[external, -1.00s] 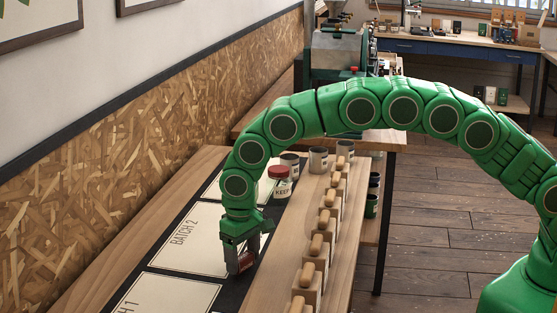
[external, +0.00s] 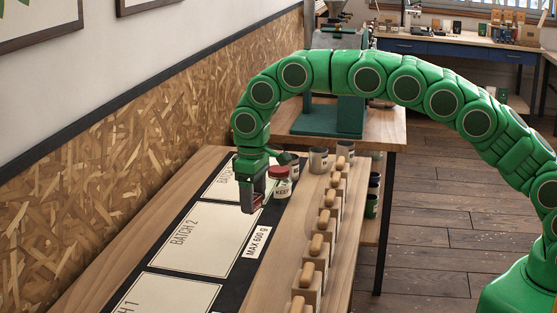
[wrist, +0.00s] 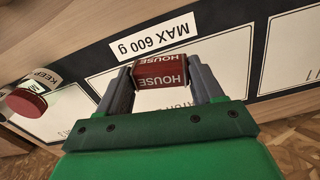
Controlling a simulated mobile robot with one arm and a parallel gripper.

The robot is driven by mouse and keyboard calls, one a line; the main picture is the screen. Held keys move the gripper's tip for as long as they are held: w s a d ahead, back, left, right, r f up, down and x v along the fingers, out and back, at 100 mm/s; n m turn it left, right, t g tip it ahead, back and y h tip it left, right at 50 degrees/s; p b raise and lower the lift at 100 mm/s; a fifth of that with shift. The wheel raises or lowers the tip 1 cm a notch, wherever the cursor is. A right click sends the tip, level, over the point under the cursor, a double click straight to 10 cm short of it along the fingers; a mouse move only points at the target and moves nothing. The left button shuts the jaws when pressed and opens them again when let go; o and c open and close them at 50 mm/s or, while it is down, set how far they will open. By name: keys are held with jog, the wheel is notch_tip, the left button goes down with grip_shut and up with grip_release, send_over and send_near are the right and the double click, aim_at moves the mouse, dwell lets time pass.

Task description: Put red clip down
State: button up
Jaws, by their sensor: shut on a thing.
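The red clip (wrist: 160,70), a small red block-like piece lettered "HOUSE", is between the fingers of my gripper (wrist: 161,78) in the wrist view. My gripper is shut on it. In the external view my gripper (external: 251,204) points down over the black mat with pale panels (external: 189,238), near the far edge of the "BATCH 2" panel. The clip looks held above the mat. Only a little red shows there, the rest hidden by the fingers. A white "MAX 600 g" label (external: 257,241) lies on the mat, and it also shows in the wrist view (wrist: 153,37).
A red-lidded jar marked "KEEP" (external: 281,187) stands close to the right of my gripper. Grey cups (external: 318,160) stand behind it. A row of wooden blocks with rounded handles (external: 322,221) runs along the right. The "BATCH 2" panel is bare.

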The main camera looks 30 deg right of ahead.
jog(key=n, duration=0.2)
send_over(264, 230)
jog(key=shift+s+a+r, duration=0.1)
jog(key=shift+s+a, duration=0.05)
jog(key=shift+s, duration=0.05)
jog(key=shift+t+h, duration=0.4)
jog(key=shift+f, duration=5)
jog(key=shift+f, duration=0.1)
jog(key=o, duration=1.1)
